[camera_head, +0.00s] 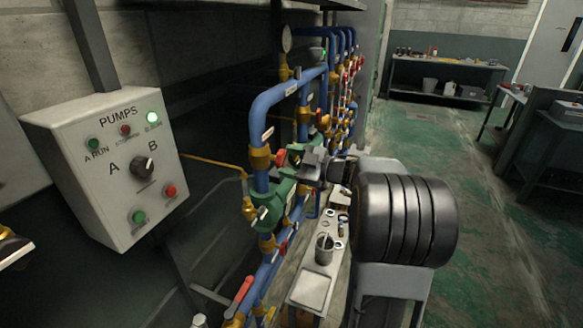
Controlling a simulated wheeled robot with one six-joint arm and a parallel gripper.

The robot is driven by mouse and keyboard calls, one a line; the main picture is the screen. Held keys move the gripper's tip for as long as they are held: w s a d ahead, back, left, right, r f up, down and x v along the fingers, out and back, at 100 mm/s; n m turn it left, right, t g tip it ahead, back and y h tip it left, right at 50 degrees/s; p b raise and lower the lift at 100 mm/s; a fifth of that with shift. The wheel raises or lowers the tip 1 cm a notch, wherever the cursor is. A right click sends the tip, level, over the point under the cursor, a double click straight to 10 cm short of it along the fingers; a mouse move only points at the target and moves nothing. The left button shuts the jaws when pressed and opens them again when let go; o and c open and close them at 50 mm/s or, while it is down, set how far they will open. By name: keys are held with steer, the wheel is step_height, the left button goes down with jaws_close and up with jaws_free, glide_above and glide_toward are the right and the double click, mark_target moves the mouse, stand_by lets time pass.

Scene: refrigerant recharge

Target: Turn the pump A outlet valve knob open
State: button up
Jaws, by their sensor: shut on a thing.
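My gripper (296,160) reaches in from the right, in front of the blue pipework. Its jaws are shut at a red valve knob (281,157) on a brass valve body (260,158) on the nearest upright blue pipe. The jaws cover part of this spot, so the exact grip and the knob's turn angle cannot be made out. No readable label marks this knob as the pump A outlet.
A low bench (312,291) with a metal cup (324,249) stands below my arm. More pipes and red-handled valves continue behind. Open green floor lies right.

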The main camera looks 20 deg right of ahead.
steer(key=shift+n+b, duration=0.9)
steer(key=shift+b, duration=0.1)
steer(key=shift+f, duration=0.1)
steer(key=shift+n+b, duration=0.3)
steer(key=shift+b, duration=0.25)
steer(key=n+b, duration=0.2)
steer(key=b, duration=0.1)
steer(key=shift+f, duration=0.1)
steer(key=shift+n+b, duration=0.9)
steer(key=shift+r, duration=0.2)
